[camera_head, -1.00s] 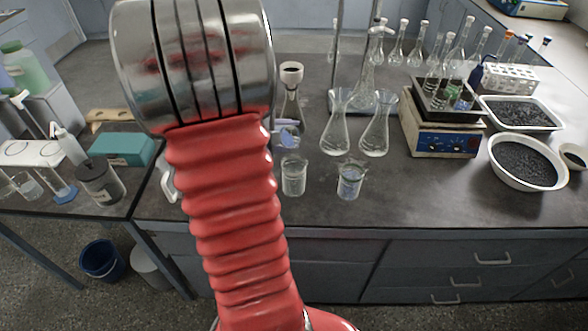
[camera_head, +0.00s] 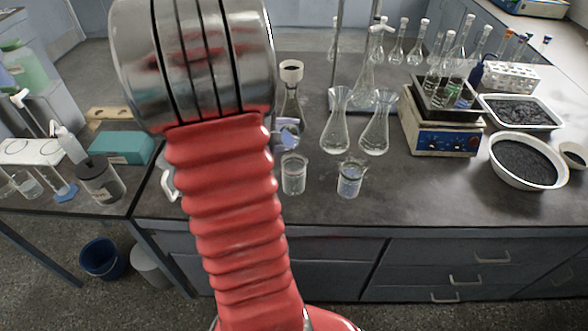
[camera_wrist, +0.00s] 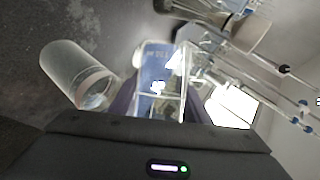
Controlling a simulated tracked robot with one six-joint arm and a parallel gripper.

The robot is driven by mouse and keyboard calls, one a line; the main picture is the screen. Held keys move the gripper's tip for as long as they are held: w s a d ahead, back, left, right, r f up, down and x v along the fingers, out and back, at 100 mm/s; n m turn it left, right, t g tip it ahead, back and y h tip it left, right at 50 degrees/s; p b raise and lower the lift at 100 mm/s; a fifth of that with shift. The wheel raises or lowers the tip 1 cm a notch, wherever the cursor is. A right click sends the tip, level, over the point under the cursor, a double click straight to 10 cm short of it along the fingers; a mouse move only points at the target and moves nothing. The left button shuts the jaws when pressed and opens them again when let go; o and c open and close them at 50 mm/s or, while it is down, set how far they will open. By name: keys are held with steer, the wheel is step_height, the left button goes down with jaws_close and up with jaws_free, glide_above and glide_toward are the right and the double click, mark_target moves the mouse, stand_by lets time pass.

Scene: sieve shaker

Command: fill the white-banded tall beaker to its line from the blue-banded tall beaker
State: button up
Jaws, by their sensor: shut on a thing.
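My gripper (camera_wrist: 158,104) is shut on a clear tall beaker with blue on it, taken as the blue-banded beaker (camera_wrist: 157,66), in the wrist view. In the head view my arm hides the gripper; a bluish glass piece (camera_head: 288,134), apparently the held beaker, shows at its right edge, tilted and above the bench. A clear beaker with a pale band, taken as the white-banded beaker (camera_wrist: 72,72), is left of the held one in the wrist view. It appears to be the upright beaker (camera_head: 293,175) just below in the head view. Its fill line and level are unclear.
Two conical flasks (camera_head: 337,130) (camera_head: 376,132) stand behind, with a funnel-topped flask (camera_head: 291,90) near my arm. The shaker (camera_head: 440,138) is farther right. The front bench strip is clear.

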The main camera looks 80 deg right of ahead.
steer(key=shift+r+m+t+h+p, duration=0.3)
steer(key=shift+r+m+h+p, duration=0.1)
steer(key=shift+p, duration=0.55)
stand_by(1.7)
steer(key=shift+f, duration=0.1)
stand_by(0.8)
steer(key=shift+w+f+n+y, duration=0.1)
steer(key=shift+f+n+y, duration=0.3)
steer(key=shift+n, duration=0.1)
steer(key=shift+s+a+r+n+g+y, duration=0.15)
steer(key=shift+s+r+n+g+y, duration=0.15)
steer(key=shift+r+n+g+y, duration=0.45)
steer(key=shift+f+g, duration=0.1)
steer(key=shift+g, duration=0.25)
